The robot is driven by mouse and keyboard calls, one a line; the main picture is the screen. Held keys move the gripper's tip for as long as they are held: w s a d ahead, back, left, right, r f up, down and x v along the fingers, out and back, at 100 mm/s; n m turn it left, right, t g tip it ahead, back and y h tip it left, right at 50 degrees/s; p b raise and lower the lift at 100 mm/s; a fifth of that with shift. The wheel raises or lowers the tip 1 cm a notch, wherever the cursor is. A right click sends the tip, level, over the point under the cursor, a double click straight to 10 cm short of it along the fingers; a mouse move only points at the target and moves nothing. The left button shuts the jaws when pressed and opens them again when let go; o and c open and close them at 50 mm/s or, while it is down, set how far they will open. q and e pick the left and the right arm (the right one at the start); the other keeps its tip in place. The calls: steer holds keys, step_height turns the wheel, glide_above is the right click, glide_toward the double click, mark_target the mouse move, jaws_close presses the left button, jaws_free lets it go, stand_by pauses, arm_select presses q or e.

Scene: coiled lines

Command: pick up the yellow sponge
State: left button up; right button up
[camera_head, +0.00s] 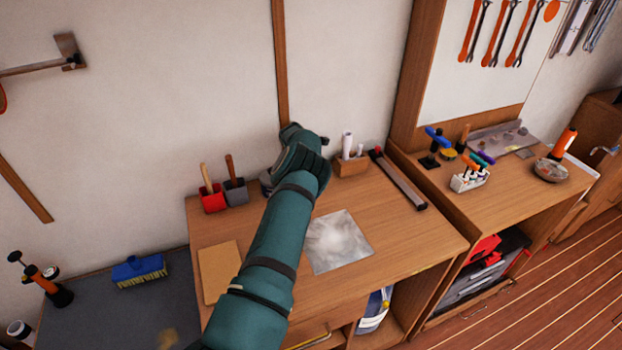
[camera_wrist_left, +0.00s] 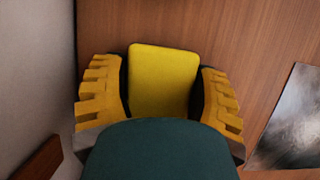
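The yellow sponge (camera_wrist_left: 163,78) shows in the left wrist view, lying between the two fingers of my left gripper (camera_wrist_left: 162,88). The fingers are yellow and toothed with dark inner pads. One pad lies along each side of the sponge with no clear gap. I cannot tell whether they press on it or whether it rests on the wood. The green gripper body covers its near end. In the head view my left arm reaches over the desk to the back wall; the sponge and fingertips are hidden behind it. My right gripper is not in view.
The wooden desk (camera_head: 401,240) holds a metal sheet (camera_head: 338,241), red (camera_head: 213,201) and grey (camera_head: 236,192) tool cups, a wooden holder (camera_head: 351,165) and a long bar (camera_head: 398,180). A blue brush (camera_head: 139,270) lies on the dark surface at left. The desk's front right is clear.

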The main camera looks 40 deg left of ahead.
arm_select(q)
steer(key=shift+c, duration=0.5)
steer(key=shift+r, duration=0.45)
step_height(320, 180, up, 27)
steer(key=p, duration=0.2)
steer(key=shift+p, duration=0.4)
steer(key=o, duration=0.4)
steer(key=c, duration=0.5)
